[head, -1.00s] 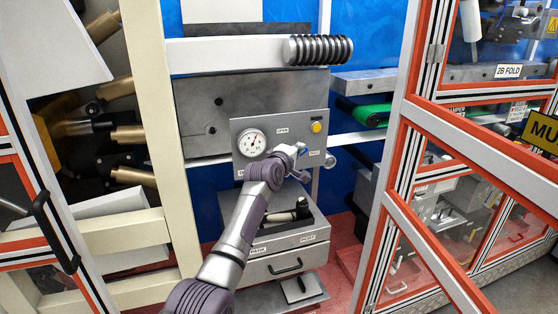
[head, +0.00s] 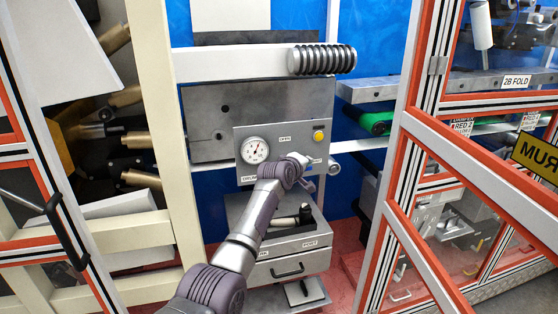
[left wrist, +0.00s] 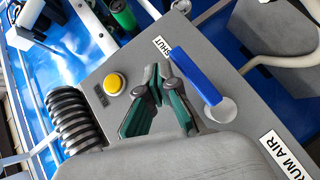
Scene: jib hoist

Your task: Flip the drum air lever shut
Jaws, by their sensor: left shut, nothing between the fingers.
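The drum air lever (left wrist: 194,72) has a blue handle on a round silver pivot (left wrist: 222,110) in the left wrist view. Its handle runs from the pivot toward the SHUT label (left wrist: 167,48), and its free end lies close beside that label. My left gripper (left wrist: 158,72) is shut and empty, its green-and-black fingers beside the handle on the yellow button's side. Whether a finger touches the handle I cannot tell. In the head view my left gripper (head: 304,168) is in front of the grey panel (head: 243,135) and hides the lever. My right gripper is not in view.
The panel carries a round gauge (head: 255,150) and a yellow button (head: 319,136). A ribbed roller (head: 322,60) sticks out above. Below is a grey drawer unit (head: 287,268). Red-framed guard doors (head: 393,170) stand on the right, and a cream post (head: 160,130) on the left.

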